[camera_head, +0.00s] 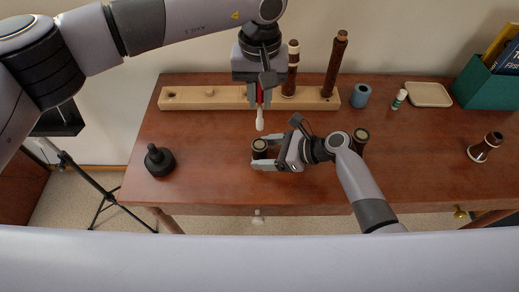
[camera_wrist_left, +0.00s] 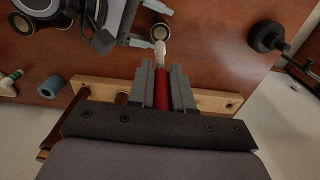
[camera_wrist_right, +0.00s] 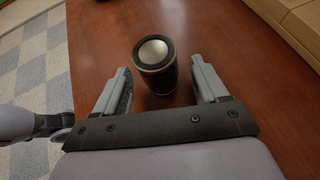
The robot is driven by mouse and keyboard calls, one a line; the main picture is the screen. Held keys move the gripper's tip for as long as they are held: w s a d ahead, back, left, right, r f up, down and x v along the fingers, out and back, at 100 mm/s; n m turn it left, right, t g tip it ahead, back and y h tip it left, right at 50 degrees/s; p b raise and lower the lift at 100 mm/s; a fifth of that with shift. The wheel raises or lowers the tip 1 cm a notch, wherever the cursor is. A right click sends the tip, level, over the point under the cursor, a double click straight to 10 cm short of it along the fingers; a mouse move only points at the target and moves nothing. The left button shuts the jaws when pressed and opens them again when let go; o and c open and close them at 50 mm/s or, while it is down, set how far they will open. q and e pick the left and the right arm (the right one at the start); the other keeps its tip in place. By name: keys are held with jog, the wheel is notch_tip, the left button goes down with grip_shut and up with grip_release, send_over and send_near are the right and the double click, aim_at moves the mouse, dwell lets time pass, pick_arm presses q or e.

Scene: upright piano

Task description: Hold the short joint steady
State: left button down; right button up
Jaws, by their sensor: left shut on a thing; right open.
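The short joint (camera_head: 259,147), a dark cylinder with a pale metal-ringed top, stands upright on the desk. My right gripper (camera_head: 264,153) is open around it; the right wrist view shows the joint (camera_wrist_right: 157,75) between the two fingers with a gap on each side. My left gripper (camera_head: 261,100) is shut on a red-handled tool with a white tip (camera_head: 260,122), pointing down above and behind the joint. In the left wrist view the red handle (camera_wrist_left: 161,92) lies between the fingers, and the tip shows near the joint (camera_wrist_left: 160,32).
A wooden rack (camera_head: 210,98) at the back holds two upright dark joints (camera_head: 336,65). A blue-grey roll (camera_head: 361,95), small bottle (camera_head: 399,99), tan tray (camera_head: 428,94) and teal book box (camera_head: 487,95) stand right. Another dark cylinder (camera_head: 361,136) is beside my right wrist. A black object (camera_head: 159,160) stands left.

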jog(key=v, duration=1.1)
jog(key=shift+s+d, duration=0.1)
pick_arm(q)
jog(key=shift+s, duration=0.1)
